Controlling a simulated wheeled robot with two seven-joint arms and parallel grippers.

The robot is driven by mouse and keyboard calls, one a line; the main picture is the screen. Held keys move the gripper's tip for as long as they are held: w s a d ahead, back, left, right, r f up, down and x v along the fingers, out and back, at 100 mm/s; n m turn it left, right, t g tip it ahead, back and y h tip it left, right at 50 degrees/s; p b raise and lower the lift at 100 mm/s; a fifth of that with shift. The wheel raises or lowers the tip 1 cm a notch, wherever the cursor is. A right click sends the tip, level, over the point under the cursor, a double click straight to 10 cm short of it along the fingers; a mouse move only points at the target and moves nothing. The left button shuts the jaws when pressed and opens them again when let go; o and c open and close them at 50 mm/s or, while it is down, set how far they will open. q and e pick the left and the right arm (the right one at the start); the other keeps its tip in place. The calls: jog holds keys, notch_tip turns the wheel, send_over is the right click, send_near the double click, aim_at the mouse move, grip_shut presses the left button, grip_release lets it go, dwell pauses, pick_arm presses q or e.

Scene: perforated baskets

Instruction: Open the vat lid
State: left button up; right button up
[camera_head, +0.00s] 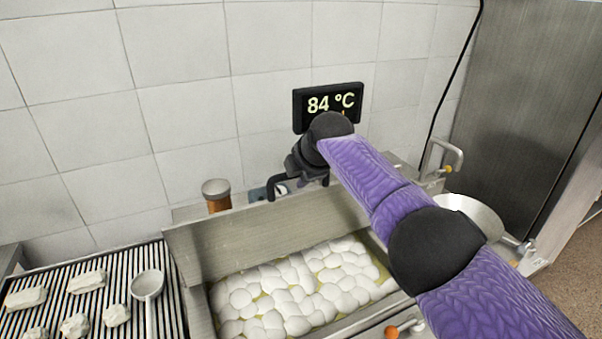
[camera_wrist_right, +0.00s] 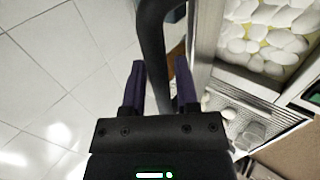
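The vat (camera_head: 196,310) is a metal basin filled with white rounded pieces in yellowish liquid. Its metal lid (camera_head: 235,235) stands raised along the back edge, leaving the vat uncovered. A dark bar handle (camera_head: 273,185) shows behind the lid's top edge; it also shows in the right wrist view (camera_wrist_right: 153,35). My right gripper (camera_head: 303,183) is at this handle, partly hidden by its own wrist. In the wrist view, its fingers (camera_wrist_right: 160,72) stand apart with the bar passing between them, and a gap shows beside the left finger. My left gripper is not in view.
A black temperature display (camera_head: 328,103) reads 84 °C against the tiled wall. A slatted rack (camera_head: 60,308) with white pieces and a ladle (camera_head: 147,285) lies left. A metal bowl (camera_head: 475,212) and a steel cabinet (camera_head: 520,90) stand right. An orange-brown container (camera_head: 217,194) is behind the lid.

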jog(key=shift+o, duration=0.8)
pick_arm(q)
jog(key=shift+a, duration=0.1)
pick_arm(e)
jog(key=shift+r, duration=0.15)
jog(key=shift+s+d+r+p, duration=0.15)
jog(key=shift+r+p, duration=0.15)
jog(key=shift+p, duration=0.15)
pick_arm(q)
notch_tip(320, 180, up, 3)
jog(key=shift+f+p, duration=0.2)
jog(key=shift+p, duration=0.65)
pick_arm(e)
jog(key=v, duration=0.9)
